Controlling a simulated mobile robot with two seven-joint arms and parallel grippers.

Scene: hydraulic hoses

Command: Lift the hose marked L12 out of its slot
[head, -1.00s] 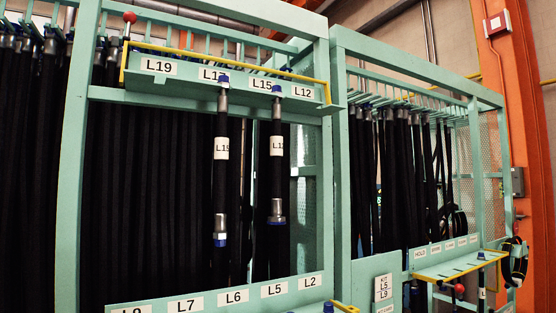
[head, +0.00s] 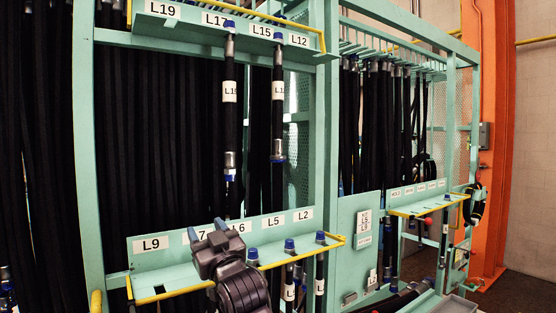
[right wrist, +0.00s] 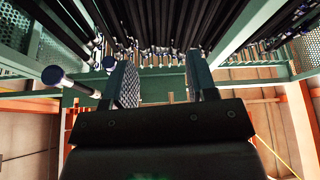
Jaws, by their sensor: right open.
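In the head view, a black hose with a white label starting "L1" (head: 278,92) hangs upright in the upper rack shelf, below the L15 and L12 plates. Its last digit is hard to read, but it looks like the L12 hose. Its lower end has a metal fitting with a blue ring. My right gripper (head: 212,239) is below and left of it, pointing up in front of the lower shelf, apart from the hose. In the right wrist view its two fingers (right wrist: 160,85) stand apart with nothing gripped between them. My left gripper is not in view.
A second labelled hose (head: 229,92) hangs just left. The lower shelf (head: 160,255) has a yellow rail and several blue-capped hose ends. In the right wrist view, a blue-capped hose end (right wrist: 70,82) is beside the left finger. A second rack (head: 448,150) stands right.

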